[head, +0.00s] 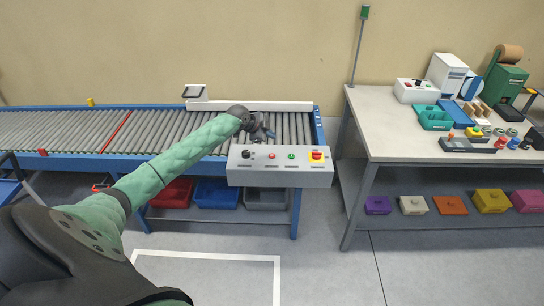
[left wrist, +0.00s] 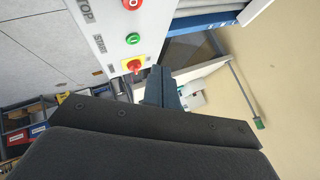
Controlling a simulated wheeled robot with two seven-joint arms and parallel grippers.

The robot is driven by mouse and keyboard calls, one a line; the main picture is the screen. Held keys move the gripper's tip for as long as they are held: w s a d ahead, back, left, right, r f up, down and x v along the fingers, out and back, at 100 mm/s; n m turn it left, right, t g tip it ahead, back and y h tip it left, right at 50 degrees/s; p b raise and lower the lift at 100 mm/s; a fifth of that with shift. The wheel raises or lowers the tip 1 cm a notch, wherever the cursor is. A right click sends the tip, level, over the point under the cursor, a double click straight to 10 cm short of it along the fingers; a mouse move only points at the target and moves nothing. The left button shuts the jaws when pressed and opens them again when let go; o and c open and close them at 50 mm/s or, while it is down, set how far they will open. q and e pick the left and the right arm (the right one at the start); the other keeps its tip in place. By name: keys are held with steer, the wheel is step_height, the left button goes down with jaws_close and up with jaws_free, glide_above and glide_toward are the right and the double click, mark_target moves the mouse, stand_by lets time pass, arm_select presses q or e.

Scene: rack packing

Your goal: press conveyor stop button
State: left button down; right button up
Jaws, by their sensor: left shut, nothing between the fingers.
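A light grey control panel (head: 240,178) stands at the front right end of the roller conveyor (head: 60,130). On it are a black knob (head: 246,154), a red button (head: 271,155), a green button (head: 291,155) and a red knob on a yellow base (head: 316,155). My left gripper (head: 269,134) is shut and empty, just behind the panel near the red button in the picture. In the left wrist view, the red button (left wrist: 132,4) is at the top edge beside partly cut-off STOP lettering. The closed fingers (left wrist: 160,86) are nearer the yellow-based knob (left wrist: 132,65). Contact cannot be seen.
Blue and red bins (head: 215,193) sit under the conveyor. A workbench (head: 375,125) with packing supplies stands at the right, with coloured boxes (head: 450,204) on its lower shelf. A white-lined floor area (head: 207,258) in front is clear.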

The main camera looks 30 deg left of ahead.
mark_target(270, 156)
arm_select(q)
steer(key=shift+w+a+r, duration=0.2)
steer(key=shift+a, duration=0.15)
arm_select(e)
steer(key=shift+s+f, duration=0.15)
steer(key=shift+s, duration=0.1)
